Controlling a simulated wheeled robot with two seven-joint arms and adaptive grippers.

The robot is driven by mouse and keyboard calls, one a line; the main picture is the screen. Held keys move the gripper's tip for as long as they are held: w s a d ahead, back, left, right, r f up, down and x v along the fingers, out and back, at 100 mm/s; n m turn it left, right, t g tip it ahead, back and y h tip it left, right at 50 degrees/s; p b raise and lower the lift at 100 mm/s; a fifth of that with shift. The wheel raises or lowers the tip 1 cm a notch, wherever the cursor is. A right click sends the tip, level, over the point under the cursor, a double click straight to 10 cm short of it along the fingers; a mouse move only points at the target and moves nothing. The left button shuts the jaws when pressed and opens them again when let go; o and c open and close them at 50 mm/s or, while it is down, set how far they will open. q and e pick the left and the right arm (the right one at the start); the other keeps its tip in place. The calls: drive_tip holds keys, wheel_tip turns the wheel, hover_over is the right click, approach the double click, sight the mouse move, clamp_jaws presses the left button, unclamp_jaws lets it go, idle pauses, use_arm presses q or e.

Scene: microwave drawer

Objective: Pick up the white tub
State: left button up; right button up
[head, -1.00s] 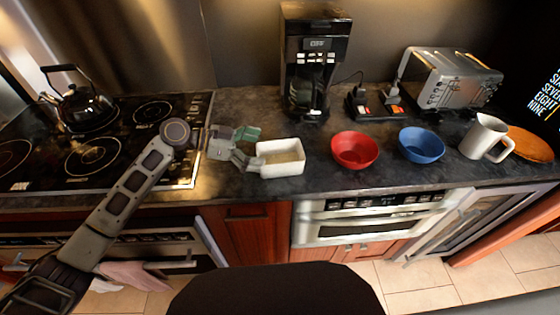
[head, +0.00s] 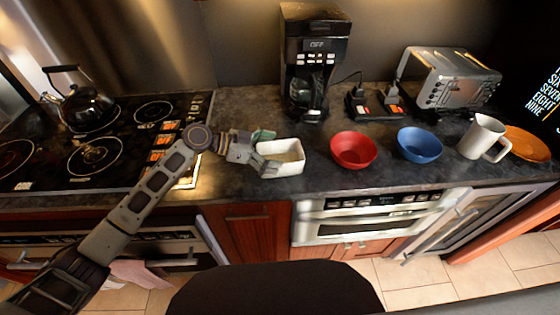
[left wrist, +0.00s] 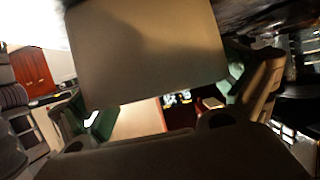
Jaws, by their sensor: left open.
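The white tub (head: 284,170), an open rectangular dish, sits on the dark counter to the right of the stove. My left gripper (head: 264,149) is open at the tub's left end, with its green-padded fingers close to that end. In the left wrist view the tub (left wrist: 150,50) fills the upper middle as a large pale face between the spread fingers of the left gripper (left wrist: 165,95). I cannot tell whether the fingers touch it. My right gripper is not in view.
A red bowl (head: 353,151), a blue bowl (head: 419,146) and a white mug (head: 480,139) stand to the right. A coffee maker (head: 312,60) stands behind the tub. The stove (head: 95,150) with a kettle (head: 85,105) is on the left.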

use_arm(q)
drive_tip(key=c, duration=0.8)
drive_tip(key=shift+c, duration=0.3)
